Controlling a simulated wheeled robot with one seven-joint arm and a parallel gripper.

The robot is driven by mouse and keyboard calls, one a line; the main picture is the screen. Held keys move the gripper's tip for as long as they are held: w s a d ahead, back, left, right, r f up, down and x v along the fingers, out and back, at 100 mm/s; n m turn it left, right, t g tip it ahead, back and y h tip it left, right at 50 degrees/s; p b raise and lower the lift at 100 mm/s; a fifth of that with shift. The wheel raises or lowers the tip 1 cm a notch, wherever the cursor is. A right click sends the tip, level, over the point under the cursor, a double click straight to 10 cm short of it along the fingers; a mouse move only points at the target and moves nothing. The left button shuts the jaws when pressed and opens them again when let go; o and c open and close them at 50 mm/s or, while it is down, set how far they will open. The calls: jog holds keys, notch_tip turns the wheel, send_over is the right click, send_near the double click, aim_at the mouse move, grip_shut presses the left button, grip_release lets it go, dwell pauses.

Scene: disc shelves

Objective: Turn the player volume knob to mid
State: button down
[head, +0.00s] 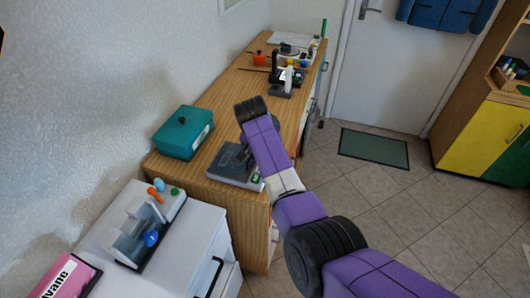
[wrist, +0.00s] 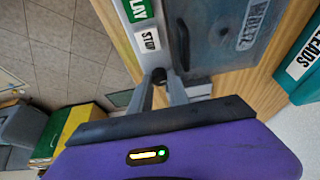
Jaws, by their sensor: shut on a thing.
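The player (head: 234,165) is a dark grey box with a light front strip, at the near end of the wooden counter. In the wrist view its light strip (wrist: 163,60) carries a green PLAY label and a white STOP label, beside a smoky lid (wrist: 222,40) with a WALTZ label. The small dark volume knob (wrist: 159,74) is at the strip's end. My gripper (wrist: 162,79) is shut on the knob, its two grey fingers either side. The knob is mostly hidden, and its setting cannot be read. In the head view my arm hides the fingers.
A white cabinet (head: 190,250) with a disc rack (head: 140,228) stands nearer, at the left. A microscope-like device (head: 284,80) is farther along the counter.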

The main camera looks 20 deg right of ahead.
jog(key=c, duration=1.3)
grip_release()
jog(key=shift+s, duration=0.1)
jog(key=shift+o, duration=0.2)
jog(key=shift+r, duration=0.15)
